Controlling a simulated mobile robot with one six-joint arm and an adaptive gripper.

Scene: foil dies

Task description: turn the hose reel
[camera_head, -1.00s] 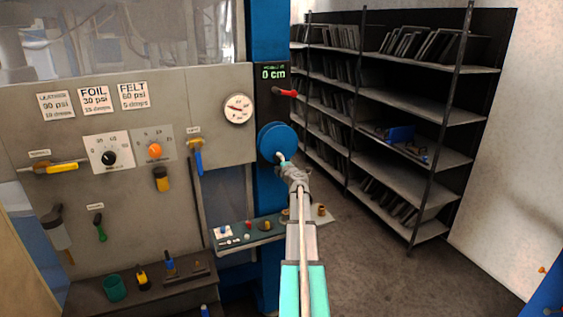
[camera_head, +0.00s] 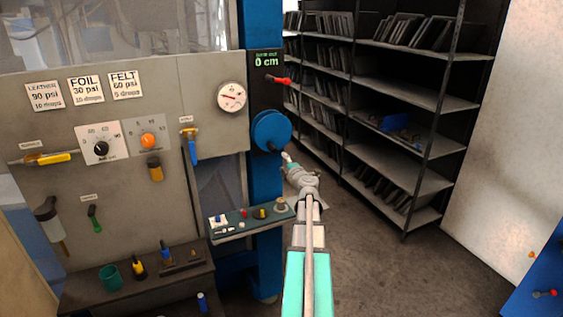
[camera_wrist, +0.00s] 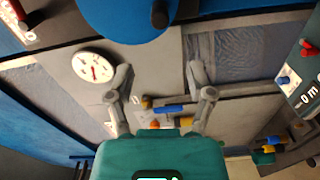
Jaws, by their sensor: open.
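The hose reel (camera_head: 270,128) is a blue disc on the blue post, with a small dark knob low on its face. It also shows at the top edge of the wrist view (camera_wrist: 115,18), cut off, with the dark knob (camera_wrist: 159,14) hanging near its lower right. The display (camera_head: 266,60) above the reel reads 0 cm.
A red-handled lever (camera_head: 278,79) sticks out above the reel, and a round gauge (camera_head: 231,96) is left of it. A narrow tray (camera_head: 252,219) with small parts juts out below. Dark shelving (camera_head: 405,95) stands behind right; the floor before it is clear.

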